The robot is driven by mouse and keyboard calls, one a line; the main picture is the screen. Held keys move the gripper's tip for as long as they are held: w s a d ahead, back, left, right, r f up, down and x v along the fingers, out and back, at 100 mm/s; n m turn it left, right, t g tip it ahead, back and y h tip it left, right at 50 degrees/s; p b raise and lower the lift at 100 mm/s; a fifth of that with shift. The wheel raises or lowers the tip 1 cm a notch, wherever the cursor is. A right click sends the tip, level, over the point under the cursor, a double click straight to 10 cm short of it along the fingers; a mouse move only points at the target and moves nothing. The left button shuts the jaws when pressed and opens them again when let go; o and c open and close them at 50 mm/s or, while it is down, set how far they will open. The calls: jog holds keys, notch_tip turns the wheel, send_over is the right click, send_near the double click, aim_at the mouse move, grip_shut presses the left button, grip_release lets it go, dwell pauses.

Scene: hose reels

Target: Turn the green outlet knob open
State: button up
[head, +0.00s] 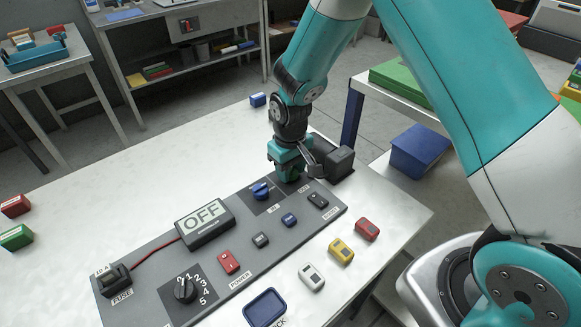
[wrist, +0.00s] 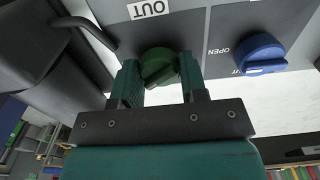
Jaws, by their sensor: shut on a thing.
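The green outlet knob (wrist: 158,64) shows in the wrist view by the label OUT, on a dark plate of the grey panel. My gripper (wrist: 160,78) has one teal finger on each side of it and is shut on it. The knob's grip ridge looks tilted, but I cannot tell its exact setting. In the head view my gripper (head: 289,170) points down at the panel's far end and hides the knob. The panel display (head: 207,221) reads OFF.
A blue knob (wrist: 258,54) with the label OPEN sits beside the green one; it also shows in the head view (head: 262,191). A dark block with a bent pipe (head: 340,162) stands close to my gripper. Red (head: 367,229) and yellow (head: 341,251) blocks lie in front.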

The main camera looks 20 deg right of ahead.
jog(key=m, duration=0.6)
jog(key=shift+m, duration=0.3)
dwell(0.4)
jog(key=o, duration=0.9)
jog(key=shift+r, duration=0.1)
notch_tip(320, 180, up, 17)
jog(key=shift+r+b, duration=0.15)
jog(key=shift+b, duration=0.15)
